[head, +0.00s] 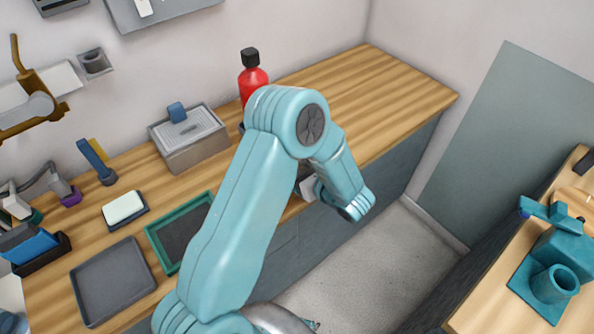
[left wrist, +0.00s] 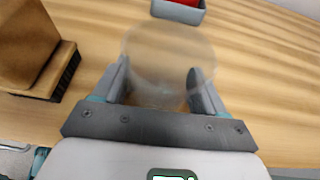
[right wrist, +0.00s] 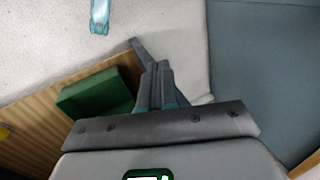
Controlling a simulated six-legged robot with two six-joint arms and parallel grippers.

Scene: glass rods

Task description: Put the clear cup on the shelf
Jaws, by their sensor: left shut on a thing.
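The clear cup (left wrist: 170,50) shows in the left wrist view as a faint, see-through round shape between the fingers. My left gripper (left wrist: 158,76) is shut on it, above the wooden counter. In the head view my left arm covers most of that gripper, and I cannot make out the cup there. My right gripper (right wrist: 155,80) has its fingers together with nothing between them, above the floor and near a wooden surface with a green box. I cannot clearly identify the shelf; a grey wall-mounted panel (head: 165,12) shows at the top left in the head view.
The wooden counter (head: 375,85) is bare at its right end. A red bottle (head: 254,82), a grey box (head: 190,140), a green-rimmed tray (head: 165,238) and a grey tray (head: 110,282) stand on it. A brown block with a brush (left wrist: 55,75) is left of the left gripper.

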